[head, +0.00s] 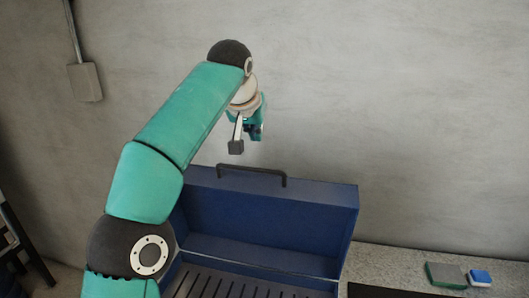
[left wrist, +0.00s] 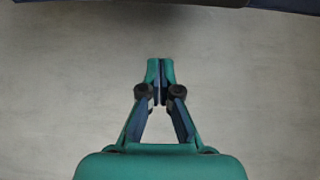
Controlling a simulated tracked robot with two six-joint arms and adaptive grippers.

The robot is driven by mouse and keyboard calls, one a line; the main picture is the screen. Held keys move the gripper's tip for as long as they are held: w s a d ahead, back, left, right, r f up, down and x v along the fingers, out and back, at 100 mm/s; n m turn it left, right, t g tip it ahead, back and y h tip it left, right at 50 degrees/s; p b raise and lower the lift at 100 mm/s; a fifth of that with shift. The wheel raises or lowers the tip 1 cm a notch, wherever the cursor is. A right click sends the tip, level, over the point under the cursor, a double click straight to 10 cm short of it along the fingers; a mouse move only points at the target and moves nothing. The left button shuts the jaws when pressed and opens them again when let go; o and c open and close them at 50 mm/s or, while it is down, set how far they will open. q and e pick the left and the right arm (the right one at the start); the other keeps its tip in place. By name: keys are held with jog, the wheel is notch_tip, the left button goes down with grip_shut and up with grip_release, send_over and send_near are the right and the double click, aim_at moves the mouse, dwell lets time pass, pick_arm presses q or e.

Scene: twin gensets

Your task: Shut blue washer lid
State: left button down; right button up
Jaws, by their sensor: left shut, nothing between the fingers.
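The blue washer's lid (head: 270,222) stands raised at the back of the washer, its inner face toward me. A dark bar handle (head: 252,171) is on its top edge. Below the lid, part of the washer's slatted inside (head: 225,288) shows. My left gripper (head: 257,134) is above the lid's top edge in the head view, apart from the lid and handle. In the left wrist view its fingers (left wrist: 160,70) are shut with nothing between them. A dark blue edge (left wrist: 288,5) and a dark bar cross the top of that view. My right gripper is out of view.
A pale speckled worktop (head: 385,262) runs right of the washer, carrying a green-and-grey block (head: 446,275) and a small blue-and-white block (head: 480,278). A grey wall (head: 400,110) stands behind, with a wall box (head: 85,82) at left. The space above the lid is clear.

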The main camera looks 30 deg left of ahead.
pick_arm(q)
jog(key=w, duration=0.1)
send_over(258, 182)
jog(key=w+a, duration=0.1)
jog(key=w, duration=0.3)
notch_tip(258, 182, down, 8)
jog(key=shift+w+f, duration=0.15)
jog(key=shift+s+d+f, duration=0.1)
jog(key=shift+s+d, duration=0.05)
jog(key=shift+s, duration=0.65)
jog(key=shift+s+d, duration=0.15)
jog(key=shift+s, duration=0.6)
jog(key=shift+s+d+f, duration=0.15)
jog(key=shift+s+f, duration=0.15)
jog(key=shift+s, duration=0.25)
